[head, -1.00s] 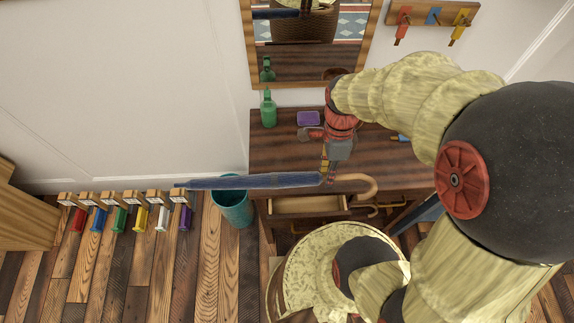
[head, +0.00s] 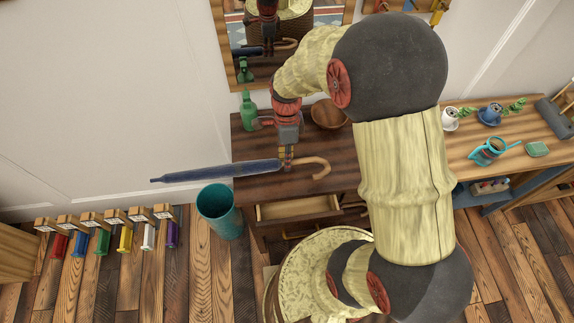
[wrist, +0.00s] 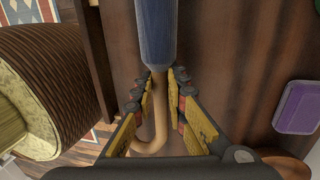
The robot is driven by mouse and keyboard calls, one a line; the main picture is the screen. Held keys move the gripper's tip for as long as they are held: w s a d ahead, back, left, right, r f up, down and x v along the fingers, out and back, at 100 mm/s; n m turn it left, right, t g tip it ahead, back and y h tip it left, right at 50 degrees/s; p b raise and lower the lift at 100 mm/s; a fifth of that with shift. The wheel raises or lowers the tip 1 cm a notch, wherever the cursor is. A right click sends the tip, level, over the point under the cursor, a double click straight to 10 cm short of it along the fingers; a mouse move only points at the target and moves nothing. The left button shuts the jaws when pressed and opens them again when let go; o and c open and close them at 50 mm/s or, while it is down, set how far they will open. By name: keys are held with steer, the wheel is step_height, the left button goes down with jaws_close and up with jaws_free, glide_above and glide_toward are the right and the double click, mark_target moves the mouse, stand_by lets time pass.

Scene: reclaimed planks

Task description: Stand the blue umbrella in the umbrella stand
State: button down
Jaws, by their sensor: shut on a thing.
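The blue umbrella (head: 215,171) is held roughly level, its tip pointing left and its curved wooden handle to the right. My gripper (head: 287,160) is shut on it near the base of the handle, above the dark wooden table. In the wrist view the jaws (wrist: 160,85) close around the handle just below the blue cloth (wrist: 155,30), with the crook between the fingers. The teal, bucket-like umbrella stand (head: 220,225) is on the floor left of the table. It looks empty from here, though its bottom is unclear. The umbrella shows just above its rim in the head view.
The dark table (head: 330,175) has an open drawer (head: 300,208), a green bottle (head: 249,110) and a brown bowl (head: 327,114). A purple box (wrist: 300,107) shows in the wrist view. Several coloured items (head: 125,238) line the wall at left. A bench (head: 515,160) with cups is right.

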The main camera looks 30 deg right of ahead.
steer(key=shift+s+f, duration=0.1)
steer(key=shift+f, duration=1.1)
steer(key=c, duration=2.1)
jaws_free()
steer(key=shift+o, duration=0.2)
step_height(320, 180, up, 12)
steer(key=w+d+p, duration=0.1)
steer(key=w+p, duration=0.1)
steer(key=p, duration=0.2)
steer(key=s+a+r+n+t, duration=0.2)
steer(key=s+r+n, duration=0.4)
steer(key=r+n, duration=0.4)
steer(key=s+a+r+n+t+h, duration=0.1)
steer(key=s+a+r+n+t, duration=0.2)
steer(key=r+n, duration=0.8)
steer(key=s+n+t, duration=0.1)
steer(key=s+t, duration=0.1)
steer(key=s, duration=0.2)
steer(key=shift+s+a+t, duration=0.3)
